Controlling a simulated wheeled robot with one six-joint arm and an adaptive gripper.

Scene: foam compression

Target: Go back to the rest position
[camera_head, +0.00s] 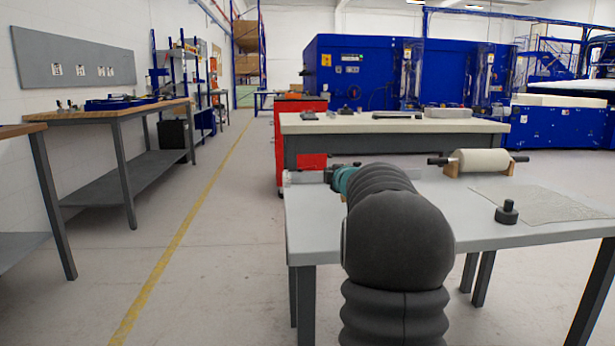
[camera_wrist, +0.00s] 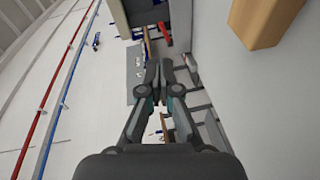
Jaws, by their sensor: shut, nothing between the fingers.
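My gripper (camera_wrist: 159,72) shows in the wrist view with its two dark fingers together and nothing between them. In the head view my dark arm reaches forward over the left part of the grey table (camera_head: 470,235), and teal parts of my gripper show just beyond it. The arm hides much of the gripper there. On the table's right side are a pale roll on a wooden stand (camera_head: 480,162), a black knobbed weight (camera_head: 507,212) and a thin grey-green sheet (camera_head: 555,204), all apart from my arm.
A second table (camera_head: 400,126) with small items stands behind, beside a red cabinet (camera_head: 287,160). A wooden-topped workbench (camera_head: 110,112) lines the left wall. Blue machines (camera_head: 350,75) stand at the back. The floor aisle with a yellow line (camera_head: 190,225) is clear.

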